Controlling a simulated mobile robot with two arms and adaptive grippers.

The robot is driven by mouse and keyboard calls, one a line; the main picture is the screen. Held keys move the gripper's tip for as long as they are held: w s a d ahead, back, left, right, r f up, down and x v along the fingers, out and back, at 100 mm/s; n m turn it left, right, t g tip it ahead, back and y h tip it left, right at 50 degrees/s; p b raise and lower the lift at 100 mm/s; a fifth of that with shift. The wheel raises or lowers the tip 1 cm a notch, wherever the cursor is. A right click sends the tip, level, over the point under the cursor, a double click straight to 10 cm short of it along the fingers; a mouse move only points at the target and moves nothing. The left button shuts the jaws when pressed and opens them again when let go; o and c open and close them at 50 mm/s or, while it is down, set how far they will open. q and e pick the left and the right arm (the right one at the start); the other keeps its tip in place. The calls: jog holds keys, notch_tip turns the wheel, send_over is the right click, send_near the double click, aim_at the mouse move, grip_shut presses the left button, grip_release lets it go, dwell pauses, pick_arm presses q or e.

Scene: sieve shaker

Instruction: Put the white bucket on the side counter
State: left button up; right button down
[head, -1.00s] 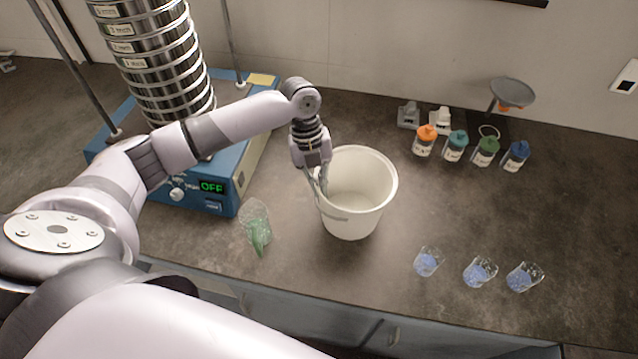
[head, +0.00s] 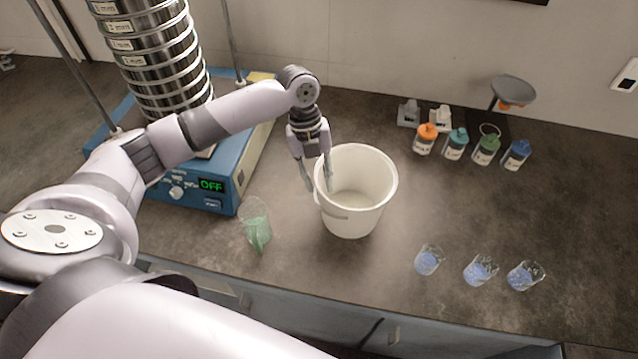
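The white bucket (head: 362,215) stands upright on the dark counter (head: 480,215), just right of the sieve shaker. Its inside looks empty. My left gripper (head: 320,188) is at the bucket's left rim, pointing down. Its fingers are spread, one outside the wall and one inside the opening, with a gap between them at the rim. I cannot tell whether either finger touches the wall. My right gripper is not in view.
The sieve shaker (head: 225,178) with its sieve stack stands at left, its display reading OFF. A beaker with green content (head: 256,226) is left of the bucket. Blue-filled beakers (head: 480,270) are at front right. Capped bottles (head: 456,144) and a dish on a stand (head: 513,90) are behind.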

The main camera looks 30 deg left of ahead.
pick_arm(q)
jog(key=b+v, duration=0.2)
jog(key=v, duration=0.8)
jog(key=shift+r, duration=0.2)
